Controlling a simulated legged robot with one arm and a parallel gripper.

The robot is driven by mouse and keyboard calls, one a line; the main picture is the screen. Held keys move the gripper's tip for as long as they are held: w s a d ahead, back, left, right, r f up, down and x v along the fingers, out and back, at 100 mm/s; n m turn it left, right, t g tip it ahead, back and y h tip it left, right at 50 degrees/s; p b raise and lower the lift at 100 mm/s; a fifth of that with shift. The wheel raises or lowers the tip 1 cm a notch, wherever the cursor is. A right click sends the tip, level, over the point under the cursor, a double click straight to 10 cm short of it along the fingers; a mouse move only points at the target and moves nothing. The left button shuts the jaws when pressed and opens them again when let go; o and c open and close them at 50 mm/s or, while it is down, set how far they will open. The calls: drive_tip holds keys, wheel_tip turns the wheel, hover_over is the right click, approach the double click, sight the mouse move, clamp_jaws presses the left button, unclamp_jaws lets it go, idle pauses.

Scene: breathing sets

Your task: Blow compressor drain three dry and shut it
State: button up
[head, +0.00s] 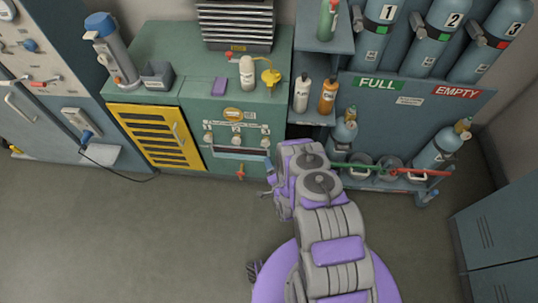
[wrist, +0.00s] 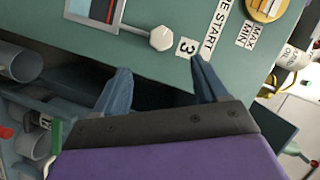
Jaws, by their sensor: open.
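The drain knob beside the label "3" (wrist: 186,46) is a pale faceted knob (wrist: 163,38) on the green compressor front, with a stem running to its left. In the head view a row of small pale drain knobs (head: 236,142) sits on the green compressor cabinet (head: 160,97). My gripper (wrist: 163,86) is open and empty. Its two blue-grey fingers point at the cabinet front, and the knob lies beyond their tips, apart from them. In the head view my gripper (head: 269,171) is partly hidden by my arm, at the cabinet's lower right.
A rack with cylinders (head: 440,147) and a green and red bar (head: 385,168) stands right of the cabinet. Grey cylinder ends (wrist: 20,65) show left in the wrist view. Bottles (head: 301,95) stand on a shelf. The floor (head: 130,230) at front left is clear.

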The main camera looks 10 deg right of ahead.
drive_tip(key=shift+s+r, duration=0.2)
drive_tip(key=shift+s, duration=0.75)
drive_tip(key=shift+s+r, duration=0.15)
drive_tip(key=shift+s, duration=0.8)
drive_tip(key=shift+d, duration=0.15)
